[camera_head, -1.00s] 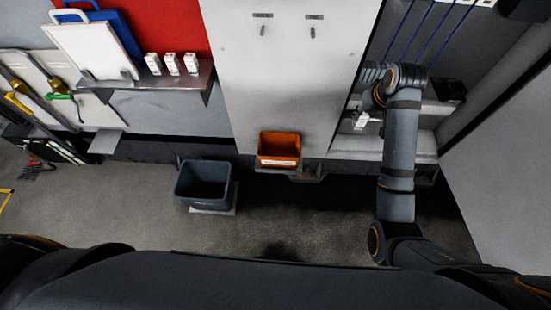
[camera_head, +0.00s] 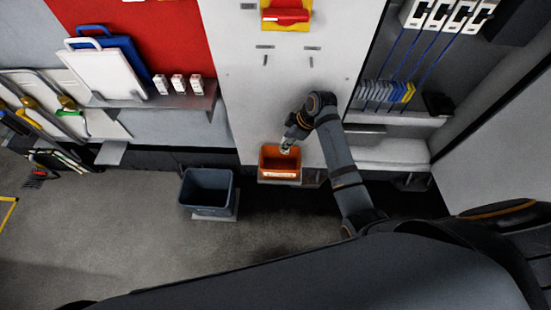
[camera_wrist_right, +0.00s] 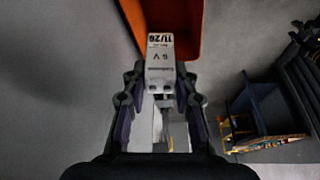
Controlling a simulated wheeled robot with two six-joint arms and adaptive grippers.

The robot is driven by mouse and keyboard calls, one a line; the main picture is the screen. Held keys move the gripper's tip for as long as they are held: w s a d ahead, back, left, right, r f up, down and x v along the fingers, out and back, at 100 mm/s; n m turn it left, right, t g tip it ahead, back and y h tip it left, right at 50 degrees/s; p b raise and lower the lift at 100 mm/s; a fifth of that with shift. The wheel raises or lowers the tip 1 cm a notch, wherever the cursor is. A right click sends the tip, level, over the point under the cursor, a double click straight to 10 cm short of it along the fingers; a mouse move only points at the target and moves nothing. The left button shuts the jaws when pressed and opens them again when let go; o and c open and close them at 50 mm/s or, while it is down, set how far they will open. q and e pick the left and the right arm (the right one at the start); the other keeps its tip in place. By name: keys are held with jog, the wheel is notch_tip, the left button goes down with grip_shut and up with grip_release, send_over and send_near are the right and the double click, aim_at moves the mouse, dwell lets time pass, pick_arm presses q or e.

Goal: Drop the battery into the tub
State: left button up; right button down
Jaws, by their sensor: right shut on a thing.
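The battery (camera_wrist_right: 160,62) is a pale block marked "6 V" and "11/26". My right gripper (camera_wrist_right: 158,85) is shut on it in the wrist view. In the head view the right gripper (camera_head: 288,144) is over the back part of an orange tub (camera_head: 281,173), and the battery is a small pale spot at its tip. The tub is low against the white panel, with a pale label on its front. In the wrist view the orange tub (camera_wrist_right: 187,15) is just beyond the battery, its edge partly hidden behind it. My left gripper is out of view.
A larger grey-blue bin (camera_head: 207,190) stands on the floor left of the tub. A shelf (camera_head: 165,97) with small white boxes is at the upper left. Cables and a recess are right of the panel. The floor in front is clear.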

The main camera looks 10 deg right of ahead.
aim_at(286, 153)
jog(key=shift+s+n+g+p, duration=0.35)
jog(key=shift+n+p, duration=0.25)
jog(key=shift+n, duration=0.4)
jog(key=shift+f, duration=0.2)
notch_tip(286, 153, down, 6)
jog(key=b, duration=0.7)
jog(key=shift+a, duration=0.1)
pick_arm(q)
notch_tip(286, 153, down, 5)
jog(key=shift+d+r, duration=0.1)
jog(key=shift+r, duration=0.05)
pick_arm(e)
jog(key=c, duration=1)
grip_release()
jog(key=v, duration=1.2)
jog(key=shift+w+d, duration=0.1)
jog(key=shift+d, duration=0.1)
